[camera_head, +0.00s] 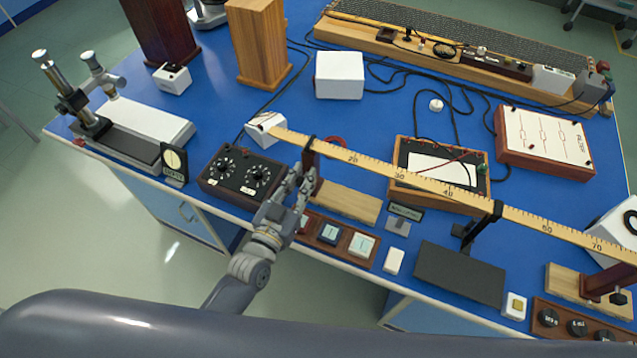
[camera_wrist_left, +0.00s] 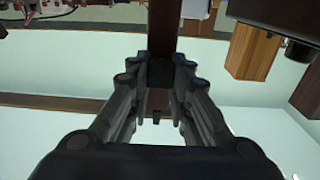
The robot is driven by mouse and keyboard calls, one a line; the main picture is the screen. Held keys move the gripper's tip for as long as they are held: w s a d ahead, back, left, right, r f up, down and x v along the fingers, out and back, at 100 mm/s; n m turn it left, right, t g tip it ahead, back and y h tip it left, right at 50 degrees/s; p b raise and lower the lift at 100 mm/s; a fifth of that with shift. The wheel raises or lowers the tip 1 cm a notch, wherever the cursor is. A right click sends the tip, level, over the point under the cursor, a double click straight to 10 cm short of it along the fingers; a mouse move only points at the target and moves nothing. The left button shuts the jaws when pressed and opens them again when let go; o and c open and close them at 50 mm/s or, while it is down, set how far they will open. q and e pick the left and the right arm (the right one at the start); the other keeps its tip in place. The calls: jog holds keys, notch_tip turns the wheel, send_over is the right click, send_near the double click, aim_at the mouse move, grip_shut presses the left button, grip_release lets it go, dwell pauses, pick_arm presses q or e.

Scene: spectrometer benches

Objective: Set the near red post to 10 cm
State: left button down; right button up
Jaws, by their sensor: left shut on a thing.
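A metre rule (camera_head: 430,185) with black numerals runs from the white block at its left end down to the right; 20, 30, 40, 60 and 70 are legible. A dark red post (camera_head: 311,162) on a wooden base (camera_head: 347,204) stands under it, left of the 20 mark. The 10 numeral cannot be read. My left gripper (camera_head: 300,182) is shut on this post from its left side. In the left wrist view the post (camera_wrist_left: 166,22) rises between the fingers (camera_wrist_left: 160,75). Another dark red post (camera_head: 602,287) stands at the right, near the 70 end. My right gripper is out of view.
A black dial box (camera_head: 240,178) stands left of the gripper. A button strip (camera_head: 338,240) lies just in front of the wooden base. A black stand (camera_head: 482,226) meets the rule past 40. A meter box (camera_head: 438,170) sits behind the rule.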

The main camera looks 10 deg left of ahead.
pick_arm(q)
jog(key=shift+a+r, duration=0.1)
jog(key=shift+w, duration=0.1)
jog(key=c, duration=1.4)
grip_release()
jog(key=shift+a, duration=0.25)
jog(key=shift+c, duration=0.2)
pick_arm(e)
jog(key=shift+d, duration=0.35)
pick_arm(q)
jog(key=shift+d, duration=0.1)
jog(key=shift+s, duration=0.45)
jog(key=v, duration=1.1)
jog(key=shift+a, duration=0.25)
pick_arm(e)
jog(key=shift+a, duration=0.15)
